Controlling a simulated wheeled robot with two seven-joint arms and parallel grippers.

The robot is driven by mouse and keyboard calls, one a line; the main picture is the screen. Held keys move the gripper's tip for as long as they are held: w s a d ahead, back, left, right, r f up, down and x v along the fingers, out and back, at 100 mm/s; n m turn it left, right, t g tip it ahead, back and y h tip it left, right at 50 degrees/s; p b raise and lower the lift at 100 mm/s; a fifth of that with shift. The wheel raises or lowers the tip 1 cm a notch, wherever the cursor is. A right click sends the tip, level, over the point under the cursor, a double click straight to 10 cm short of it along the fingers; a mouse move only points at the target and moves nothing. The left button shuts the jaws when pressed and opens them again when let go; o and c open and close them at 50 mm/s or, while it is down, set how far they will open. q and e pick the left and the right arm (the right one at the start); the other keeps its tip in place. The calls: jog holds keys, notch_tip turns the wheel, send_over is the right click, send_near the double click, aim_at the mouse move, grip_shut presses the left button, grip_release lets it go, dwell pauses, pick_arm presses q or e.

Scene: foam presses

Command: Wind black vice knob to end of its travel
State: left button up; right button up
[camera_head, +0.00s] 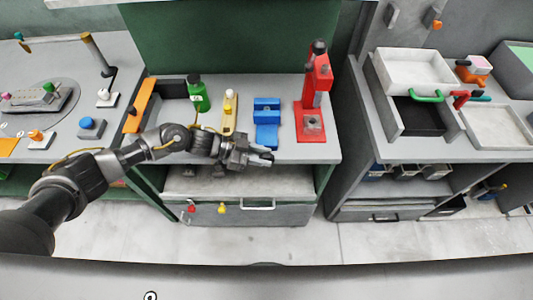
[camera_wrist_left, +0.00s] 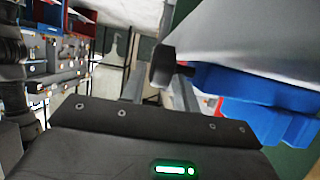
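The blue vice (camera_head: 266,110) stands on the grey workbench, right of the yellow-knobbed device. Its black knob (camera_wrist_left: 163,66) shows in the left wrist view, on a dark shaft running into the blue vice body (camera_wrist_left: 255,92). In the head view the knob is hidden by or lost against my gripper. My left gripper (camera_head: 266,157) is at the bench's front edge, just in front of the vice. In the left wrist view its fingers (camera_wrist_left: 158,92) are apart, with the knob beyond and between them; I cannot tell whether they touch it. My right gripper is not in view.
A red press (camera_head: 311,100) stands right of the vice. A drawer (camera_head: 250,213) sits below the bench. The bench front right of my gripper is clear.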

pick_arm(q)
jog(key=shift+x, duration=0.8)
jog(key=shift+a, duration=0.1)
jog(key=shift+c, duration=0.4)
grip_shut()
jog(key=shift+f, duration=0.2)
jog(key=h+b, duration=0.2)
jog(key=b, duration=0.2)
jog(key=shift+f, duration=0.2)
jog(key=shift+a+r+h+b, duration=0.15)
jog(key=shift+r+h+b, duration=0.1)
jog(key=shift+h+b, duration=0.3)
jog(key=shift+r, duration=0.15)
